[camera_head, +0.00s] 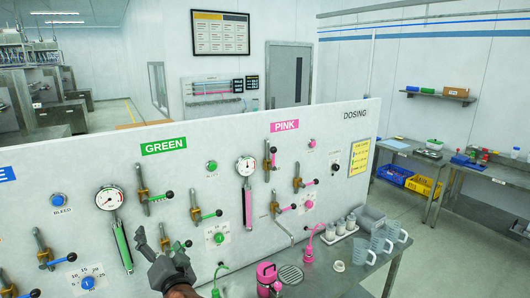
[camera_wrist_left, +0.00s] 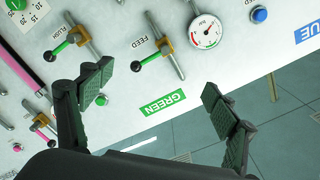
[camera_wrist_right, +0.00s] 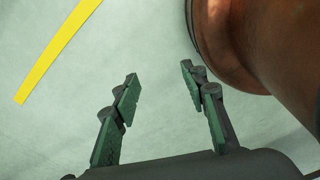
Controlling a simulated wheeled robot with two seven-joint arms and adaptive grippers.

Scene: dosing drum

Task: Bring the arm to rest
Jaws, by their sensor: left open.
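My left gripper (camera_head: 152,236) is open and empty in front of the green section of the dosing panel (camera_head: 240,150), low in the head view. In the left wrist view its two fingers (camera_wrist_left: 158,78) are spread apart with nothing between them. The green feed lever (camera_wrist_left: 150,58) and flush lever (camera_wrist_left: 72,40) are beyond them; I see no contact. My right gripper (camera_wrist_right: 160,75) shows only in the right wrist view. Its fingers are apart and empty above pale floor. A brown rounded surface (camera_wrist_right: 270,40) is close to its right finger.
Side tables with bins (camera_head: 420,185) stand at the right. Floor between is clear.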

